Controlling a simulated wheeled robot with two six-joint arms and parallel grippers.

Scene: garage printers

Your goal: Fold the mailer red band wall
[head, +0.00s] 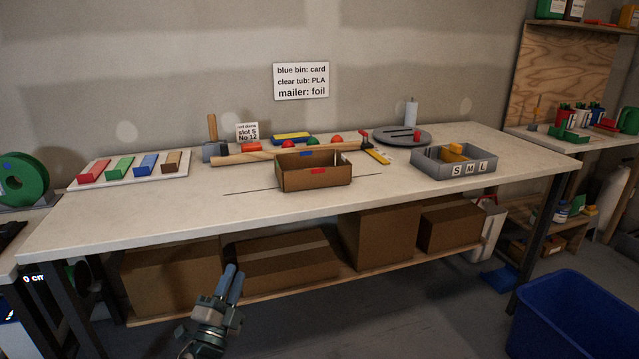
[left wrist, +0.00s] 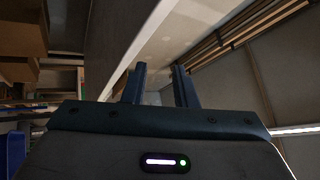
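The mailer (head: 337,177) is a small open brown cardboard box on the workbench, near its front middle. A red band (head: 318,171) marks its front wall and a blue band (head: 306,154) its back wall. Both walls look upright. My left gripper (head: 234,269) is below and in front of the bench's front edge, left of the mailer and apart from it. In the left wrist view its two fingers (left wrist: 160,82) stand apart with nothing between them. The mailer is not identifiable in that view. My right gripper is not in view.
The workbench (head: 130,218) has clear room in front of the mailer and to its left. A wooden bar (head: 235,159) and hammer lie behind. A grey divided tray (head: 452,171) stands right. Cardboard boxes (head: 380,236) fill the shelf below; a blue bin (head: 572,315) stands front right.

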